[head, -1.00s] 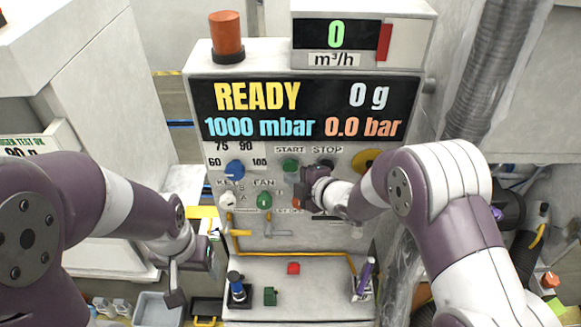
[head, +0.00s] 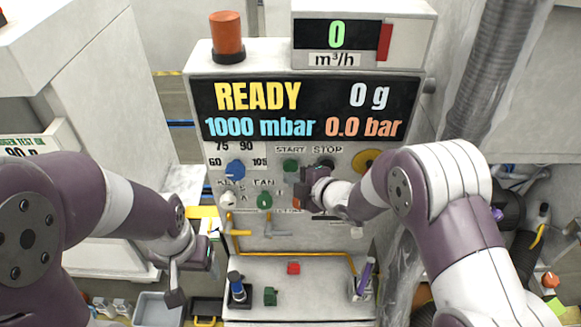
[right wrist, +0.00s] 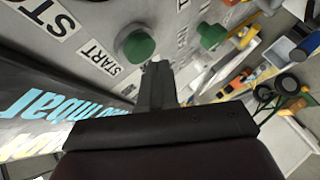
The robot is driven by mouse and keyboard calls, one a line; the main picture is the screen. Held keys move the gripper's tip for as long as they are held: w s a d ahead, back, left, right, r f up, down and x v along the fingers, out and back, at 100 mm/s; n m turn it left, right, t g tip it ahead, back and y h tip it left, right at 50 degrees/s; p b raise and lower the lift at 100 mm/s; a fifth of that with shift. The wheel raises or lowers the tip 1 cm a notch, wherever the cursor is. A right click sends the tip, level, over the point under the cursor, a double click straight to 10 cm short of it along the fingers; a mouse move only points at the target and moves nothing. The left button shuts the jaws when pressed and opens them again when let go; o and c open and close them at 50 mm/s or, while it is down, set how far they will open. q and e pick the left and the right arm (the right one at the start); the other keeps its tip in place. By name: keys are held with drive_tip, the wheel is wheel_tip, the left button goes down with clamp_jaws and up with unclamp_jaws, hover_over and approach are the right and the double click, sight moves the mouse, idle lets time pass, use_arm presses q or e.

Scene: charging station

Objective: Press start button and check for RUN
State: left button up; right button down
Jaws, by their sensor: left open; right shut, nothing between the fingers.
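The display (head: 305,108) on the control panel reads READY, 0 g, 1000 mbar and 0.0 bar. The green start button (head: 290,165) sits under the START label, left of the dark stop button (head: 326,163). My right gripper (head: 302,192) is shut and empty, in front of the panel just below the start button. In the right wrist view the start button (right wrist: 137,45) is close to the shut fingertips (right wrist: 157,68), with a gap showing beside them. Contact with the panel cannot be told. My left gripper (head: 194,272) is open and empty, low at the left.
A blue knob (head: 235,170), a white key switch (head: 228,200) and a green fan knob (head: 264,201) are on the panel's left. An orange beacon (head: 227,36) stands on top.

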idle(0.6)
drive_tip(key=shift+w, duration=0.45)
drive_tip(key=shift+w, duration=0.4)
idle(0.5)
drive_tip(key=shift+s+b, duration=0.1)
drive_tip(key=shift+b, duration=0.25)
drive_tip(key=shift+s, duration=0.75)
drive_tip(key=s+b, duration=0.1)
drive_tip(key=s, duration=0.4)
